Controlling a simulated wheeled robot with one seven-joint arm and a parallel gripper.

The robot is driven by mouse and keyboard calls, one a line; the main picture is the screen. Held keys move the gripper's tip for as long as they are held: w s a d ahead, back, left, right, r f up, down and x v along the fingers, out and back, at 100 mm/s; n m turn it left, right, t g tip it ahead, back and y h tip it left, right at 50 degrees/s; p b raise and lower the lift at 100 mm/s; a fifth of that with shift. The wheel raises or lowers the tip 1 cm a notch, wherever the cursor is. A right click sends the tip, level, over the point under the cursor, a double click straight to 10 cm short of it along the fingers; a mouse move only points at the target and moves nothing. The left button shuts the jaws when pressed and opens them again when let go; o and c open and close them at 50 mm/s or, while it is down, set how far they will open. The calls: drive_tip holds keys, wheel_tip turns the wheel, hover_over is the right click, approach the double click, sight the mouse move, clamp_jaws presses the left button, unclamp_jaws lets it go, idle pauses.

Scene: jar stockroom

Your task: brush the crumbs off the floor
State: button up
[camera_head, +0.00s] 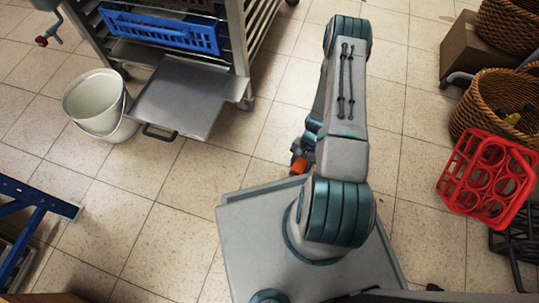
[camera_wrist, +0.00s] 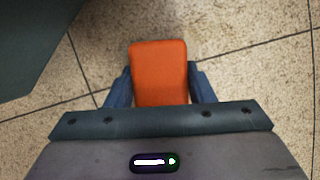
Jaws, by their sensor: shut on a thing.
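My gripper (camera_wrist: 160,88) is shut on an orange object (camera_wrist: 158,62) with rounded corners, with one finger on each side of it. The orange object also shows in the head view (camera_head: 299,165), just left of my arm, above or near the floor. Only its flat orange face shows, and I cannot tell whether it is a brush. No bristles are visible. The tiled floor (camera_head: 150,170) is beige with dark grout lines and fine specks. I cannot make out any crumbs among the specks.
A wheeled rack with a blue crate (camera_head: 165,33) and a pulled-out grey tray (camera_head: 180,95) stands upper left, beside a white bucket (camera_head: 97,103). A red bottle carrier (camera_head: 487,178), wicker baskets (camera_head: 490,95) and a cardboard box (camera_head: 468,50) are at right. Floor left of centre is free.

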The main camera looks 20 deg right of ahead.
drive_tip(key=shift+s+d, duration=0.2)
drive_tip(key=shift+d, duration=0.2)
drive_tip(key=shift+s+d+r, duration=0.2)
drive_tip(key=shift+r, duration=0.1)
drive_tip(key=shift+a+r+p, duration=0.1)
drive_tip(key=shift+r+p, duration=2.6)
drive_tip(key=shift+r, duration=1.1)
